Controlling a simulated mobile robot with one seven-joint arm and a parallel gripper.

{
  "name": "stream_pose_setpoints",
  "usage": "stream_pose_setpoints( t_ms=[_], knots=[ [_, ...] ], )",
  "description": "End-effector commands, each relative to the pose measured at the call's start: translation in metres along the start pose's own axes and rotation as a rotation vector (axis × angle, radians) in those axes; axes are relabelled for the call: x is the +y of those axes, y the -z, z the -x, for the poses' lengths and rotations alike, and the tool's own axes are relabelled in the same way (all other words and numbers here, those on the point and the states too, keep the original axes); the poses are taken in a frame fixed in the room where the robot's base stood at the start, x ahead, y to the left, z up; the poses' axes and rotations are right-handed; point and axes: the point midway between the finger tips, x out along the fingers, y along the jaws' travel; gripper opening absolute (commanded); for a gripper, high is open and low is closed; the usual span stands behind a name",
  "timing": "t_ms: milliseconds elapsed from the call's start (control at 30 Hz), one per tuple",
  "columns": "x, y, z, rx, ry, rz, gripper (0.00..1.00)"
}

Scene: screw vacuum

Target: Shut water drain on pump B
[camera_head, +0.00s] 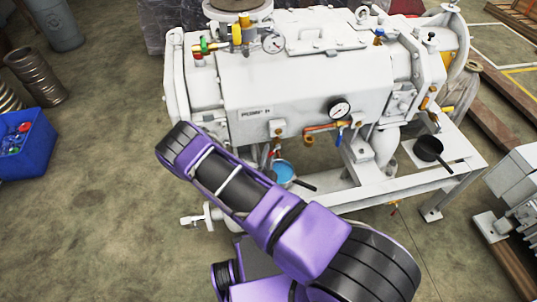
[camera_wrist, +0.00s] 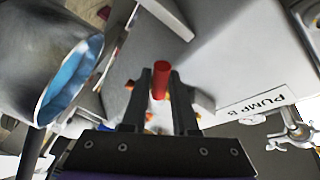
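Pump B (camera_head: 290,85) is a large white machine in the head view; its label (camera_wrist: 265,105) reads PUMP B in the wrist view. A red valve handle (camera_wrist: 160,80) shows below the pump body in the wrist view. My gripper (camera_wrist: 160,75) has its two dark fingers parted, one on each side of the red handle. I cannot tell whether they touch it. In the head view, my purple arm covers the gripper.
A second black pan (camera_head: 428,149) stands on the white frame (camera_head: 440,160) at right. A pressure gauge (camera_head: 339,110) and copper pipe are on the pump's front. A blue bin (camera_head: 25,145) is at far left.

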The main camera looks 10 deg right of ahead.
Motion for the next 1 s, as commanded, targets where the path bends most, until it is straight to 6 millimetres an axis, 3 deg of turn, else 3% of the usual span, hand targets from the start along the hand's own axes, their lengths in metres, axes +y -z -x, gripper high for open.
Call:
stream_pose_setpoints(
  t_ms=[33,133,1000],
  knots=[
    [0.0001,-0.0001,0.0002,0.0,0.0,0.0,0.17],
    [0.0001,-0.0001,0.0002,0.0,0.0,0.0,0.0],
    [0.0003,-0.0002,0.0006,-0.001,-0.001,0.0,0.0]
  ],
)
